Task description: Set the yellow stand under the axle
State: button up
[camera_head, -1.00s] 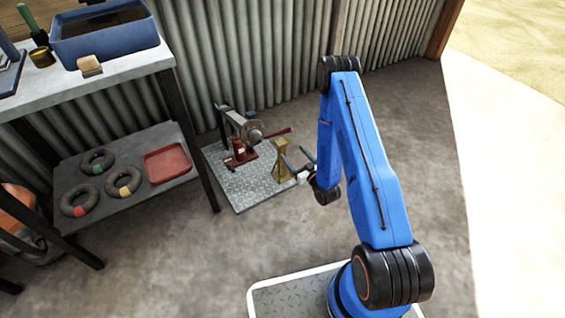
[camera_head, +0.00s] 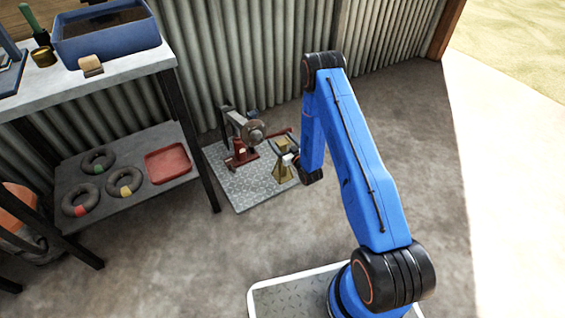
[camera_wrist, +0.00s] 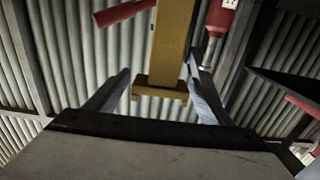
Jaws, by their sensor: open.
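The yellow stand (camera_head: 283,174) stands upright on the grey metal plate, near its right edge. The axle, a grey hub on a bracket (camera_head: 252,133), is behind and to the left of it, with a red jack (camera_head: 238,155) beneath. My gripper (camera_head: 287,152) is at the stand's upper part, partly hidden by my arm. In the wrist view, my gripper (camera_wrist: 158,72) is open, with one finger on each side of the stand's yellow column (camera_wrist: 173,45). I cannot tell whether either finger touches it.
The jack's red handle (camera_head: 280,133) sticks out to the right behind the stand. The metal plate (camera_head: 248,196) has bare room in front. A workbench (camera_head: 110,75) with a lower shelf is on the left. A corrugated wall (camera_head: 240,50) closes the back.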

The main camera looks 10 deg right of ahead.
jog(key=shift+x, duration=1.2)
grip_shut()
jog(key=shift+r, duration=0.1)
jog(key=shift+r, duration=0.1)
